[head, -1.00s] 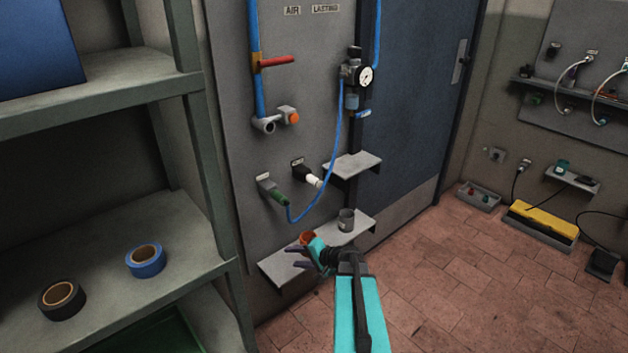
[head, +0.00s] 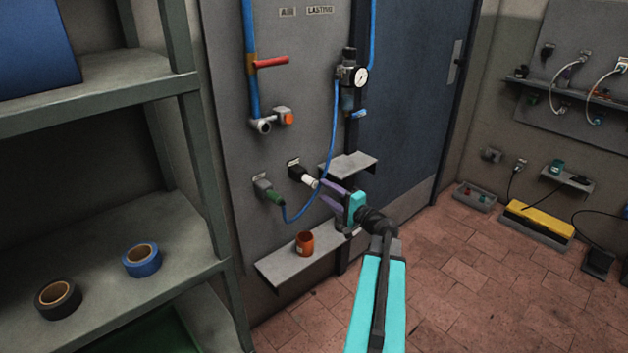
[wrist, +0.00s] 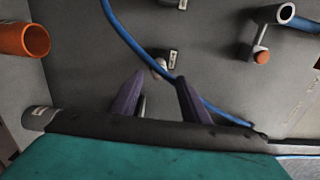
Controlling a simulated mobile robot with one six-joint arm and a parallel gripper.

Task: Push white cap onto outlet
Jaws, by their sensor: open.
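The white cap (head: 309,182) sits at the front end of the black outlet (head: 297,171) on the grey panel, sticking out to the right. I cannot tell how deep it is seated. My gripper (head: 325,193) is open and empty, its purple fingers pointing left towards the panel just right of and slightly below the cap. In the wrist view the white cap (wrist: 160,68) shows between and beyond the two fingertips (wrist: 161,79). Neither finger clearly touches it.
A small shelf (head: 350,166) stands above the gripper. An orange cup (head: 305,244) stands on a lower shelf (head: 285,268). Shelving (head: 215,150) is at left.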

